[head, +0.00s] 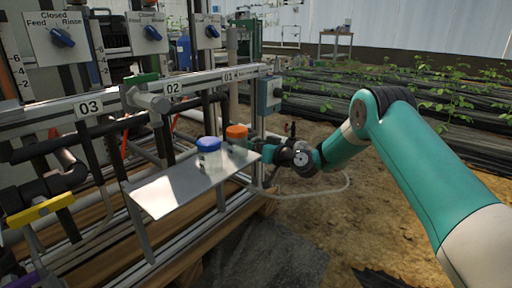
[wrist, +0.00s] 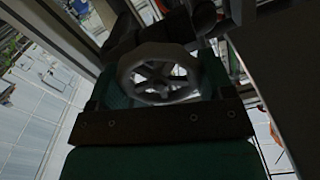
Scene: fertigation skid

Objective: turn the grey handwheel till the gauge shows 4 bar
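The grey handwheel (wrist: 160,73) fills the middle of the wrist view, a round rim with several spokes and bright gaps between them. My gripper (wrist: 163,85) is right at it, with a teal finger on each side of the rim. I cannot tell whether the fingers press on the rim or stand just clear. In the head view my gripper (head: 262,151) points left into the skid, beside the metal plate. The handwheel is not clear in the head view. I cannot make out a gauge dial or its reading in either view.
A tilted metal plate (head: 170,190) lies left of my gripper, with a blue cap (head: 208,144) and an orange cap (head: 237,132) near its back edge. A grey-blue box (head: 268,95) stands on a post behind. The soil floor (head: 335,215) at right is open.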

